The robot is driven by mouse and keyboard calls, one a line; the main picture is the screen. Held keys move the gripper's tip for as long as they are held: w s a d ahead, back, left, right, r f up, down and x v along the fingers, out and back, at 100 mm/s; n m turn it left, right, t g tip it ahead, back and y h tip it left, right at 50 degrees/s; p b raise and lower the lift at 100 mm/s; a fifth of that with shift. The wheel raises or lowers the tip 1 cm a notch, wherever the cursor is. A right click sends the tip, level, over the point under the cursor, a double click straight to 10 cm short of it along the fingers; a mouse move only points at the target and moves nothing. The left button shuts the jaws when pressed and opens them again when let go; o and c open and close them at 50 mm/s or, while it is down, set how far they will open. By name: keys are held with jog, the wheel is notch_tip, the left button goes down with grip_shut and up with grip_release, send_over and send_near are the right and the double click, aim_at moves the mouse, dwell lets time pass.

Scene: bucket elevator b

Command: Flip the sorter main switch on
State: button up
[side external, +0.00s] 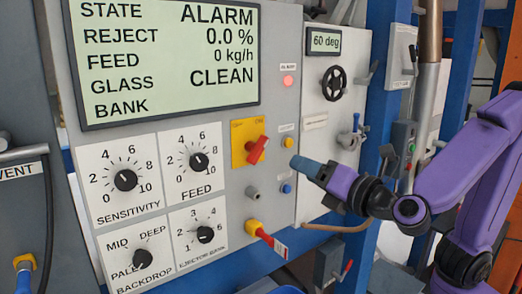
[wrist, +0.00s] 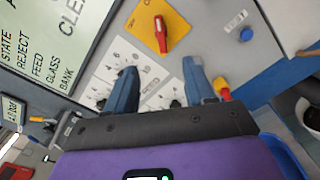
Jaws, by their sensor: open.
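The main switch is a red rotary handle (side external: 257,150) on a yellow plate (side external: 238,150), on the grey control panel. The handle is tilted, its upper end leaning right; small lettering at the plate's top is hard to read. In the wrist view the red handle (wrist: 161,36) and yellow plate (wrist: 174,24) are at the top, beyond the fingertips. My gripper (side external: 297,163) is in front of the panel, right of the switch and apart from it. In the wrist view my gripper (wrist: 160,78) has its two blue fingers spread, with nothing between them.
The display (side external: 170,60) reads ALARM. Dials, including FEED (side external: 199,161), are left of the switch. A red-handled lever with a yellow collar (side external: 265,238) sticks out below it. A blue button (side external: 286,188) and black handwheel (side external: 333,83) are to the right.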

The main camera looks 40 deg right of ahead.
aim_at(262, 150)
jog(key=w, duration=1.6)
jog(key=shift+d, duration=0.1)
